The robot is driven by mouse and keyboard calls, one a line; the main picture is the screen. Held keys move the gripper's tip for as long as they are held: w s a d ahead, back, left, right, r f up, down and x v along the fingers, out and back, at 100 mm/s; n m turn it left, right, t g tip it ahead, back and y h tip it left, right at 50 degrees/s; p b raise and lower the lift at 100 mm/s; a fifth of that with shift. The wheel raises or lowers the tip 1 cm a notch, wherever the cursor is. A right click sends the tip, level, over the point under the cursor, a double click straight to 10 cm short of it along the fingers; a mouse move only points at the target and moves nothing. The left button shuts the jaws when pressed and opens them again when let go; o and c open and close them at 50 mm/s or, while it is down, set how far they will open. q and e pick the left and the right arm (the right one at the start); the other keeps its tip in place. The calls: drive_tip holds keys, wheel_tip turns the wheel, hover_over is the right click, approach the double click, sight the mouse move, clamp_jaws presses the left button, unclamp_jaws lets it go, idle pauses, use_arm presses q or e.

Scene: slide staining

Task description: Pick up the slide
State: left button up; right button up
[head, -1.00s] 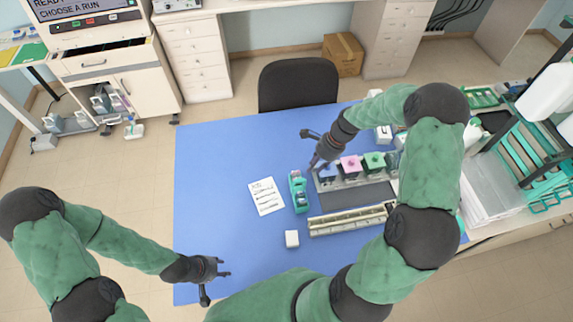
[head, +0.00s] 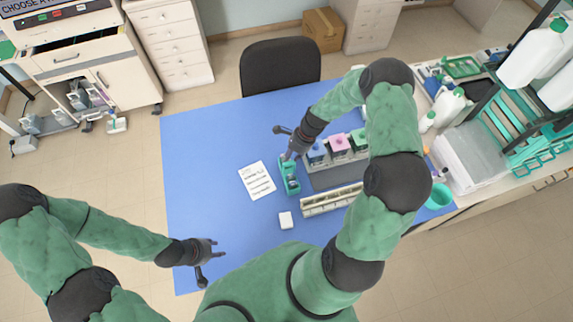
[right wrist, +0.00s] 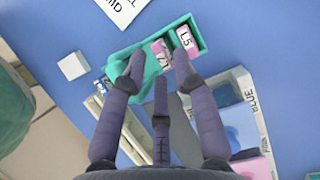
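A teal slide holder (head: 291,186) lies on the blue mat. In the right wrist view the holder (right wrist: 122,62) contains slides with pink-and-white labels; one slide (right wrist: 186,38) reads L5 and another (right wrist: 161,50) sits beside it, partly hidden by my fingers. My right gripper (head: 288,156) is over the far end of the holder. My left gripper (head: 216,252) is open and empty over the mat's near left part.
A long pale rack (head: 325,201) and a small white block (head: 286,220) lie nearer. A written sheet (head: 257,180) lies left. The mat's left side (head: 205,150) is clear.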

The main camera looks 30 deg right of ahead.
drive_tip(key=shift+x, duration=0.8)
drive_tip(key=shift+c, duration=0.2)
drive_tip(key=shift+w, duration=0.1)
clamp_jaws()
